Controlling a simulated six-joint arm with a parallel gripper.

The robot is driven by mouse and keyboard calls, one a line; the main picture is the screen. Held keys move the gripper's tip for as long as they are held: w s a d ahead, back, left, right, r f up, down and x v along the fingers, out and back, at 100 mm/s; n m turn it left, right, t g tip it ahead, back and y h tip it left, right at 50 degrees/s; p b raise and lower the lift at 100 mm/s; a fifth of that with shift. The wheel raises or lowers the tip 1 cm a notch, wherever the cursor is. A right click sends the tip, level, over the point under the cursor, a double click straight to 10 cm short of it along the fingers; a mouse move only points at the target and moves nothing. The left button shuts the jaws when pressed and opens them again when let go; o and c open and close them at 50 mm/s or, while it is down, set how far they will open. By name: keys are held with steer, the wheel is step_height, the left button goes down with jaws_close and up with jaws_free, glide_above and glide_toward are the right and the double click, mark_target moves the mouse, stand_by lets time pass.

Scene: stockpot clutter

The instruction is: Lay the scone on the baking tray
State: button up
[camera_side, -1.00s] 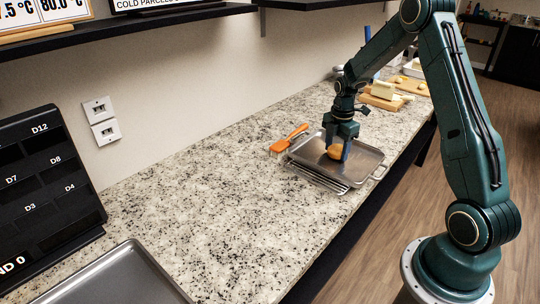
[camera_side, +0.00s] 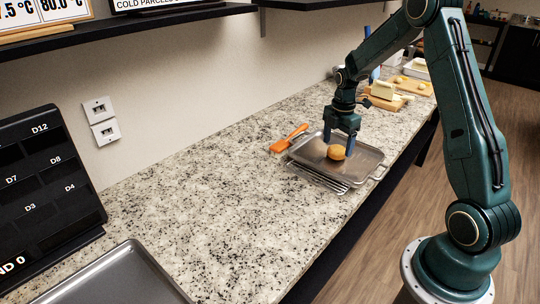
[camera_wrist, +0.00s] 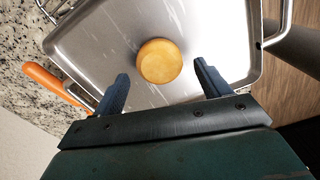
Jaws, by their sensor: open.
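The scone (camera_side: 336,152) is round and golden and lies on the baking tray (camera_side: 370,158), a shallow metal tray with a wire handle at its right end. In the wrist view the scone (camera_wrist: 159,61) rests on the bare metal of the tray (camera_wrist: 100,40), inside its rim. My gripper (camera_side: 341,146) is open and empty just above the scone. In the wrist view the two blue fingers of my gripper (camera_wrist: 160,85) are spread wide, one to each side and a little below the scone, with clear gaps. Nothing hides the scone there.
A wire rack (camera_side: 318,177) sits at the tray's near edge. An orange-handled brush (camera_side: 288,139) lies to its left. Boards with pale blocks (camera_side: 385,92) stand behind. Another grey tray (camera_side: 115,280) is at the front left. The counter between is clear.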

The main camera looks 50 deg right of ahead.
mark_target(337, 149)
step_height(337, 149, up, 10)
stand_by(0.5)
steer(key=shift+a, duration=0.1)
stand_by(0.4)
steer(key=s+a+r+m+t, duration=0.1)
steer(key=s+a+r+m, duration=0.3)
steer(key=a, duration=0.3)
steer(key=s+a+r+m+t, duration=0.1)
steer(key=s+a+r+m, duration=0.2)
steer(key=a+r, duration=0.45)
steer(key=s+a+m+t, duration=0.3)
steer(key=s+a+m, duration=0.5)
steer(key=s, duration=0.6)
steer(key=shift+s+a+f+t, duration=0.15)
steer(key=shift+a+f+t, duration=0.15)
steer(key=shift+a, duration=0.7)
